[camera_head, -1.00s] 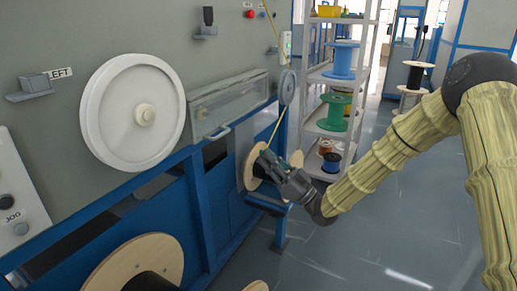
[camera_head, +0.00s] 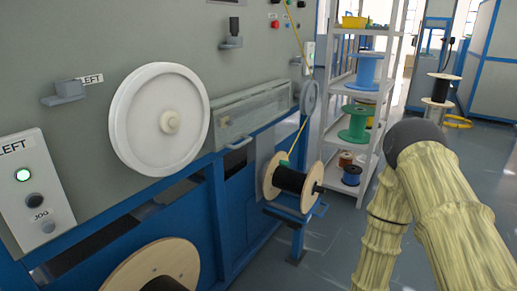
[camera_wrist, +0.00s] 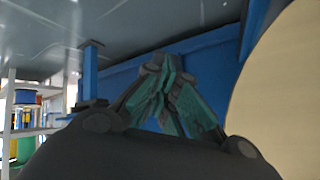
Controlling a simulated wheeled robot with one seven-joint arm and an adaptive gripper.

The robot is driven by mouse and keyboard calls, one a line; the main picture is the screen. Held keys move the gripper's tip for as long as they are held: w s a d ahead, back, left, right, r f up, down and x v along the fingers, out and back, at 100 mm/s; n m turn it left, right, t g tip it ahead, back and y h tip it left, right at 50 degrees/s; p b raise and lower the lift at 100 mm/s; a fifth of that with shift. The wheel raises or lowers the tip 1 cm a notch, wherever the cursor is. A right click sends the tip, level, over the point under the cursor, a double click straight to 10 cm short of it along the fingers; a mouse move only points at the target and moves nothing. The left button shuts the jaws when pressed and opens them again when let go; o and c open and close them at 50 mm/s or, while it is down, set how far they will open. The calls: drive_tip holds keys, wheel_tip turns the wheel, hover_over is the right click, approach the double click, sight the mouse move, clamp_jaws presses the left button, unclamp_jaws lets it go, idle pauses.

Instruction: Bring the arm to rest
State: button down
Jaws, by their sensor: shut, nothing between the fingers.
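My arm (camera_head: 450,210), in a pale yellow sleeve, is bent at a dark joint on the right of the head view, and its lower part runs out of the bottom edge. My gripper (camera_wrist: 165,72) is outside the head view. In the wrist view its dark and teal fingers are drawn together, with nothing between them. A large pale wooden disc (camera_wrist: 285,90), seemingly a spool flange, is close on the gripper's right; I cannot tell the exact gap.
The grey and blue machine carries a white wheel (camera_head: 158,120) and a black-cored wooden spool (camera_head: 290,180) with a yellow cable (camera_head: 293,138). Another wooden spool (camera_head: 125,281) is at lower left. A shelf rack (camera_head: 335,135) holds coloured spools.

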drive_tip(key=s+d+f+m+g+h, duration=0.1)
drive_tip(key=s+d+f+g+h, duration=0.15)
drive_tip(key=s, duration=0.65)
drive_tip(key=s+d+f+g+h, duration=0.1)
drive_tip(key=s+d+f+g, duration=0.25)
drive_tip(key=s, duration=0.55)
drive_tip(key=s+d+f+m+g+h, duration=0.1)
drive_tip(key=s+d+f+g+h, duration=0.15)
drive_tip(key=s, duration=0.75)
wheel_tip(320, 180, up, 32)
drive_tip(key=p, duration=3.1)
drive_tip(key=shift+w+d+r+t+y+p, duration=0.15)
drive_tip(key=shift+w+d+t+y+p, duration=0.2)
drive_tip(key=shift+w+d+y, duration=0.1)
